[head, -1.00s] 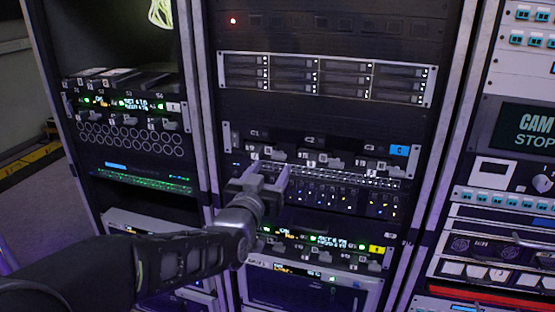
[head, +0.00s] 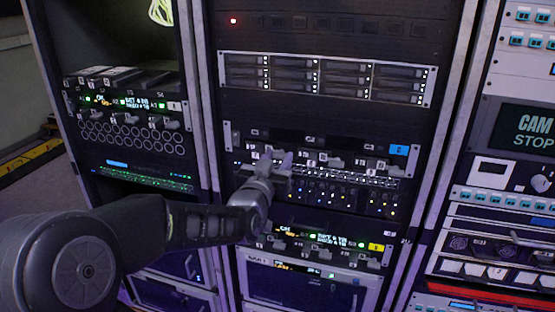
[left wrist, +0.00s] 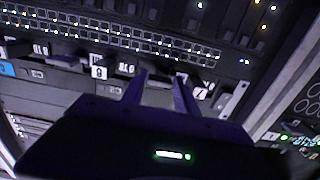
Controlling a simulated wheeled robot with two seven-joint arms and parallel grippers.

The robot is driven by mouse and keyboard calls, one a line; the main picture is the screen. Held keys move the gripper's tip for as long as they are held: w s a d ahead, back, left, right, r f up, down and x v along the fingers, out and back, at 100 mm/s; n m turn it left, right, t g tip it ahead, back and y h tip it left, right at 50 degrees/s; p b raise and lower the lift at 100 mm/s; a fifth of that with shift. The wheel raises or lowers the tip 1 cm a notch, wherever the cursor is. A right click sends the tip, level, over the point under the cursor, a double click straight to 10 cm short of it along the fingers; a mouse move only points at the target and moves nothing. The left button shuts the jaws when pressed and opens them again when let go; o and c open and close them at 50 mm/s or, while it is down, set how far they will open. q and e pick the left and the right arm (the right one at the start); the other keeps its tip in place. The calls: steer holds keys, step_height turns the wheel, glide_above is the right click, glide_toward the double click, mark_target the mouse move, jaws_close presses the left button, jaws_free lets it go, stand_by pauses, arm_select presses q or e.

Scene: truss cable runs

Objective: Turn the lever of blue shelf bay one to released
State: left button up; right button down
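The blue shelf is the dark panel with a blue tag (head: 399,150) at its right end, in the middle rack of the head view. Several short grey levers and small white labels run along it. My left gripper (head: 277,164) is at the shelf's left end, over the bay one area, and hides most of the lever there. In the left wrist view the two fingers (left wrist: 162,84) stand apart, pointing at the lever row. I cannot tell whether the fingers touch a lever. My right gripper is not in view.
A patch row with lit dots (head: 340,190) lies just below the blue shelf. A yellow-tagged shelf (head: 376,247) with similar levers is lower down. A white-tagged shelf (head: 174,106) is in the left rack. Rack posts stand on both sides.

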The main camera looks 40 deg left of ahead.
arm_select(q)
jaws_close()
stand_by(0.3)
